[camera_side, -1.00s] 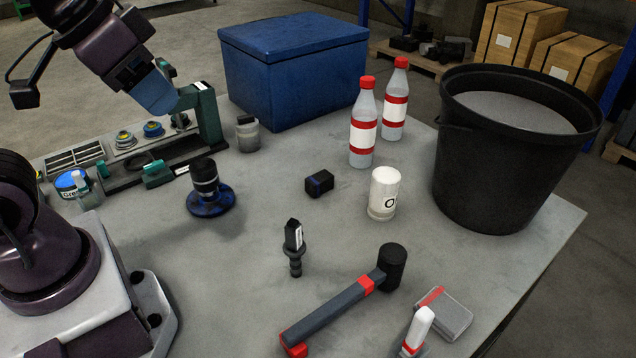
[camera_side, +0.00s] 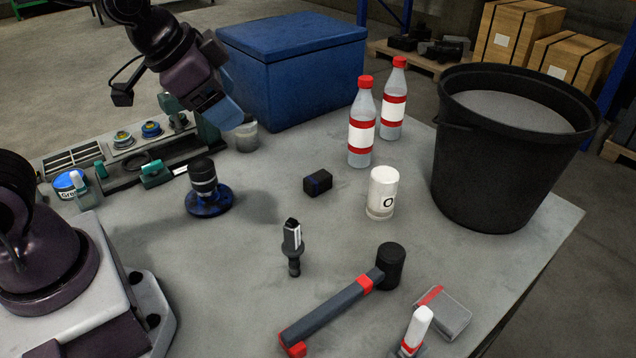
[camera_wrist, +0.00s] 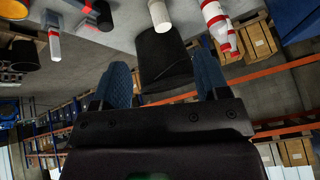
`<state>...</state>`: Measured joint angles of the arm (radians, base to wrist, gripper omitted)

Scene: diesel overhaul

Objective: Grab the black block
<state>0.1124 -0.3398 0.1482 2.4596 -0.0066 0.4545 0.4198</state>
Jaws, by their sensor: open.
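The black block (camera_side: 318,182) is a small dark box with a bluish edge, lying flat on the grey table near its middle in the side view. I cannot clearly make it out in the wrist view. My gripper (camera_side: 224,112) is above the table at the upper left of the block, well apart from it, in front of the blue box. In the wrist view my gripper (camera_wrist: 162,78) has its two blue fingers apart with nothing held between them.
A white cylinder (camera_side: 382,192) stands just right of the block, with two red-capped bottles (camera_side: 361,130) behind. A dark round-based part (camera_side: 206,195) stands left, a small dark tool (camera_side: 292,245) and a hammer (camera_side: 340,305) in front. A black bucket (camera_side: 505,150) is at right.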

